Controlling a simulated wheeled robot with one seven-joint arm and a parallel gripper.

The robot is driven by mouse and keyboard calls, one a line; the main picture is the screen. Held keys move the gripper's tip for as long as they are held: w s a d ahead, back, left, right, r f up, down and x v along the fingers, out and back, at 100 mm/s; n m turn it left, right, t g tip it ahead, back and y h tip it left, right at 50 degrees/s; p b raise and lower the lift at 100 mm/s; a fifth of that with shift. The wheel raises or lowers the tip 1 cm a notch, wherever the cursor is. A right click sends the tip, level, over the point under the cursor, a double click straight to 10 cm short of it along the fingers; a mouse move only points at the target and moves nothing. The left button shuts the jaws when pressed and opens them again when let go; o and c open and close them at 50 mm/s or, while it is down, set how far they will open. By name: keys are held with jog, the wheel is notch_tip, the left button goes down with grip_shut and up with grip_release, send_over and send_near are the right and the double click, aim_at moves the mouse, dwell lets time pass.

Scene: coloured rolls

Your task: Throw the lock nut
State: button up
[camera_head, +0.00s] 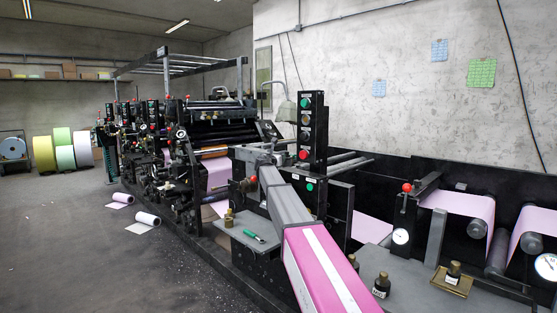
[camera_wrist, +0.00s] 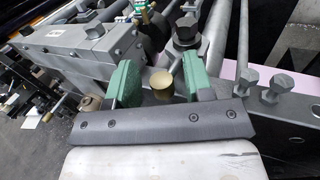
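In the wrist view my gripper (camera_wrist: 161,80) has two green fingers apart, with a clear gap between them. A short brass-coloured round piece (camera_wrist: 162,85) shows in that gap and appears to touch neither finger. A large dark hex nut on a round collar (camera_wrist: 186,36) stands just beyond the right finger; it may be the lock nut, but I cannot be sure. Smaller hex heads (camera_wrist: 282,84) sit on the grey bar at right. In the head view my arm reaches to the press beside the control column (camera_head: 311,130); the nut cannot be made out there.
Pink web (camera_head: 459,205) runs over rollers. The floor at left is mostly clear, with small rolls (camera_head: 148,219).

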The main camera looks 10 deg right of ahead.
jog(key=shift+s, duration=0.1)
jog(key=shift+s+a, duration=0.1)
jog(key=shift+s, duration=0.25)
jog(key=v, duration=1)
jog(key=shift+w+a, duration=0.1)
jog(key=shift+a, duration=0.05)
